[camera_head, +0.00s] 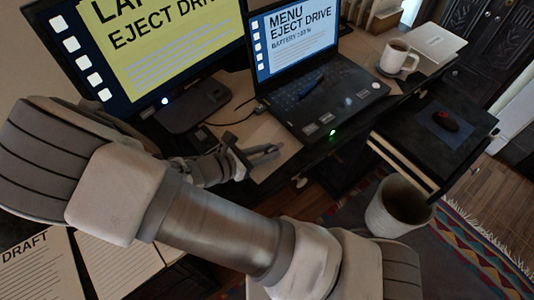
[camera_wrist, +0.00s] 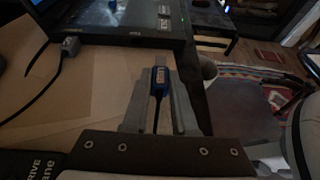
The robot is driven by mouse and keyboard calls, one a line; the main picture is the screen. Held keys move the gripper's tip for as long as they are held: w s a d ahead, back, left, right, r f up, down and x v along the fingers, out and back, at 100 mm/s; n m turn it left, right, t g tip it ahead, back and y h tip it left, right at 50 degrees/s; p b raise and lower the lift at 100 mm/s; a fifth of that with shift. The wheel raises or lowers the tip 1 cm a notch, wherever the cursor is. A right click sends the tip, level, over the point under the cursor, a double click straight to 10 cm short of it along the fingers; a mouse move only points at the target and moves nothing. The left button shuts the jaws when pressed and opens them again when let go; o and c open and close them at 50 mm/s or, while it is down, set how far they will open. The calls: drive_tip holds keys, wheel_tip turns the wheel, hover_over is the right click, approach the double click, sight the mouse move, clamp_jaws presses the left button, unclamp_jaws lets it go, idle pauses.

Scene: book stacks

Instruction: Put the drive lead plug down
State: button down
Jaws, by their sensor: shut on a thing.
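The drive lead plug (camera_wrist: 160,80) is blue with a pale label and a metal tip, and a dark lead runs back from it. In the wrist view it sits between the fingers of my gripper (camera_wrist: 159,88), which is shut on it. In the head view my gripper (camera_head: 262,153) is over tan sheets (camera_head: 280,138) on the desk, in front of the laptop (camera_head: 350,96). The plug cannot be made out there. I cannot tell whether the plug touches the sheet.
A grey plug on a dark cable (camera_wrist: 71,46) lies left in the wrist view. A monitor (camera_head: 170,50) stands at the left. A white mug (camera_head: 398,58) is beyond the laptop. A bin (camera_head: 398,205) stands on the floor by a black stand with a mouse (camera_head: 446,121).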

drive_tip(key=shift+f, duration=0.3)
drive_tip(key=shift+f, duration=0.6)
drive_tip(key=c, duration=0.7)
unclamp_jaws()
drive_tip(key=shift+r, duration=0.1)
drive_tip(key=shift+r, duration=0.25)
drive_tip(key=p+v, duration=0.1)
drive_tip(key=v, duration=1.1)
drive_tip(key=shift+r+p, duration=0.25)
drive_tip(key=shift+p, duration=0.15)
